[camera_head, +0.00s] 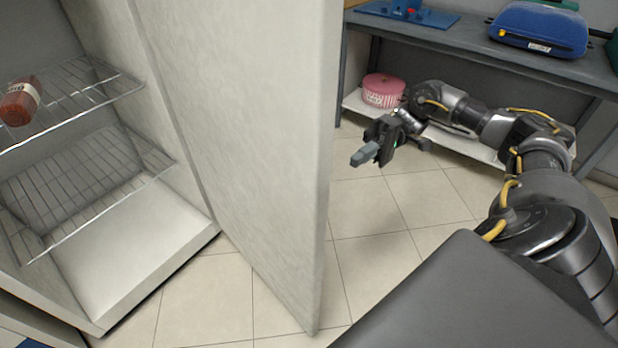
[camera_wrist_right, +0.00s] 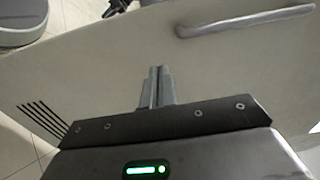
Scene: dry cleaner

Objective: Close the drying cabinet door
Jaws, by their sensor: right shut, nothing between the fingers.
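The drying cabinet door (camera_head: 250,130) is a pale, tall panel standing wide open in the head view, hinged at the cabinet's right side. The open cabinet (camera_head: 130,265) is at the left with wire shelves inside. My right gripper (camera_head: 364,155) is shut and empty, to the right of the door's free edge. In the right wrist view its closed fingers (camera_wrist_right: 157,88) point toward the door's face (camera_wrist_right: 110,70), which has a metal bar handle (camera_wrist_right: 245,20) and dark vent slots. I cannot tell whether the fingers touch it. My left gripper is out of view.
A red jar (camera_head: 20,100) lies on the upper wire shelf (camera_head: 75,95). Behind my right arm is a grey shelf unit (camera_head: 450,38) bearing a blue case (camera_head: 540,28), with a pink round box (camera_head: 383,90) on its lower shelf. The tiled floor (camera_head: 385,230) around the door is clear.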

